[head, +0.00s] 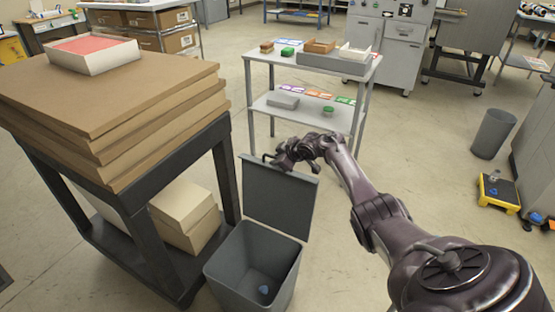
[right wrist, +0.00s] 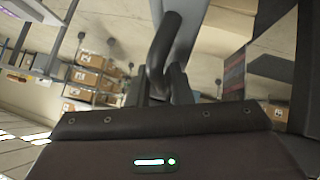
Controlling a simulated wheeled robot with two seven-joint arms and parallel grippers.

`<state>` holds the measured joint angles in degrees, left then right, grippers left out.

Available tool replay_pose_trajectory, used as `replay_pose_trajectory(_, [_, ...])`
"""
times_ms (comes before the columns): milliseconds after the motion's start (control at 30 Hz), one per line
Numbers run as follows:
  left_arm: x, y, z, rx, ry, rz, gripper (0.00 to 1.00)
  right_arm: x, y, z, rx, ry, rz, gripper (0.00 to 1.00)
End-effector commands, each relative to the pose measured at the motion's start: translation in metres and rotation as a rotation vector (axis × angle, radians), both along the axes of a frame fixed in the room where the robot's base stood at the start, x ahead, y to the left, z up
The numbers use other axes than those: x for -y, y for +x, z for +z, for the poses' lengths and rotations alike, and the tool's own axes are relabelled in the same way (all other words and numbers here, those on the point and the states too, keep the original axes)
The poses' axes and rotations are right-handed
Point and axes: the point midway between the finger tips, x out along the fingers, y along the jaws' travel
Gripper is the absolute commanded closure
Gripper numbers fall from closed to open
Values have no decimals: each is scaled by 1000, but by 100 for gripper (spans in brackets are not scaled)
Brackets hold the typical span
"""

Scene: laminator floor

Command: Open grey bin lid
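The grey bin (head: 228,262) stands on the floor beside the dark cart, with a small blue item (head: 263,290) at its bottom. Its grey lid (head: 277,195) is up, standing nearly upright at the bin's back edge, and the bin's mouth is open. My right gripper (head: 277,160) is at the top edge of the raised lid. In the right wrist view a dark curved handle (right wrist: 163,45) runs down between the fingers, which appear closed on it; the grip itself is partly hidden by the gripper body. My left gripper is not in view.
A dark cart (head: 131,200) with stacked brown boards (head: 130,85) stands close on the bin's left. A grey shelf table (head: 262,58) is behind the lid. Another grey bin (head: 493,133) and a yellow step (head: 498,192) are at right. Floor between is clear.

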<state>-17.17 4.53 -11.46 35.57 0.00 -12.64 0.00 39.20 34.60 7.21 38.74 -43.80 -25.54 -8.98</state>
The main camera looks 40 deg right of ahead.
Motion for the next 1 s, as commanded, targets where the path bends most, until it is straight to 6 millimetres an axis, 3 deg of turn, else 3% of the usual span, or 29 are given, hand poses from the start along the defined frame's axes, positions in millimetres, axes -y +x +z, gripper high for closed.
replay_pose_trajectory(267, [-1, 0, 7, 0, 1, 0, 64, 1, -11, 10, 0, -1, 2, 80])
replay_pose_trajectory(700, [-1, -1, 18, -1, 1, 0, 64, 5, -53, 47, -1, -2, 1, 80])
replay_pose_trajectory(1000, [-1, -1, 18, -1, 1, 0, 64, 5, -58, 52, 0, 0, 0, 80])
